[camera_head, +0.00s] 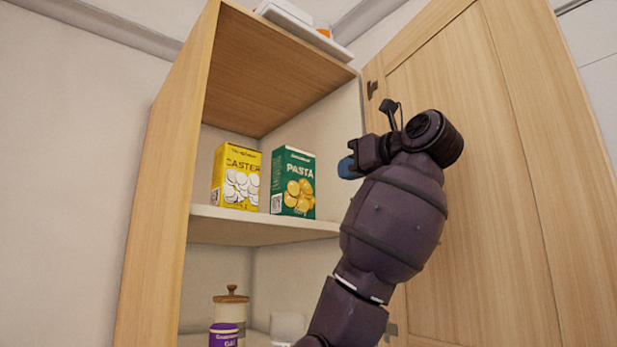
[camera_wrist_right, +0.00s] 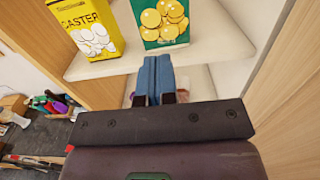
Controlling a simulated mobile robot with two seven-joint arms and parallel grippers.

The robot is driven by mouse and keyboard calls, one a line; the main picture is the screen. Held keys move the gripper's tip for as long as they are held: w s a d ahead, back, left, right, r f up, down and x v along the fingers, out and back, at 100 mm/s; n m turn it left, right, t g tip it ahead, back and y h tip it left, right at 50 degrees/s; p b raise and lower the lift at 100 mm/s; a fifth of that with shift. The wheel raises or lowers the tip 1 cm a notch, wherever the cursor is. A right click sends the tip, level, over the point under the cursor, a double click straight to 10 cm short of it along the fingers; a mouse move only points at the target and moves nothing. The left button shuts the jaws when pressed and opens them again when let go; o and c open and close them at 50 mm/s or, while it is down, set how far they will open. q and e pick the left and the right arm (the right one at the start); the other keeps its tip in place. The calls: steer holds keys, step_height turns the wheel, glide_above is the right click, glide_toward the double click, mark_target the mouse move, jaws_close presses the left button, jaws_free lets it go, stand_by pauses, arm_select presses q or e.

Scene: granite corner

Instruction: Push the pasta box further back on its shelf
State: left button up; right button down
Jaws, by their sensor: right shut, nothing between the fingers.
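The green pasta box (camera_head: 293,182) stands upright on the middle shelf (camera_head: 262,227) of an open wooden cabinet, near the front edge. It also shows in the right wrist view (camera_wrist_right: 160,22), its top cut off by the frame. My right gripper (camera_head: 347,167) is in front of the cabinet, to the right of the box in the head view. In the right wrist view its blue fingertips (camera_wrist_right: 155,78) are together and empty, pointing toward the shelf, apart from the box. My left gripper is not in view.
A yellow caster box (camera_head: 236,177) stands just left of the pasta box. An open cabinet door (camera_head: 490,180) is on the right, close to my right arm. A lidded jar (camera_head: 231,304) and a purple container (camera_head: 224,335) stand on the lower shelf.

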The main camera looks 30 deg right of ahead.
mark_target(301, 188)
steer(key=w+p, duration=0.1)
steer(key=w, duration=0.2)
steer(key=w+p, duration=0.1)
steer(key=w, duration=0.3)
steer(key=w+p, duration=0.1)
steer(key=w, duration=0.3)
steer(key=shift+a+f+p, duration=0.15)
steer(key=shift+a+p, duration=0.25)
steer(key=shift+w, duration=0.65)
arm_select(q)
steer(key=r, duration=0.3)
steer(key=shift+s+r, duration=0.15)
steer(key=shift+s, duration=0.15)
arm_select(e)
steer(key=shift+w, duration=0.1)
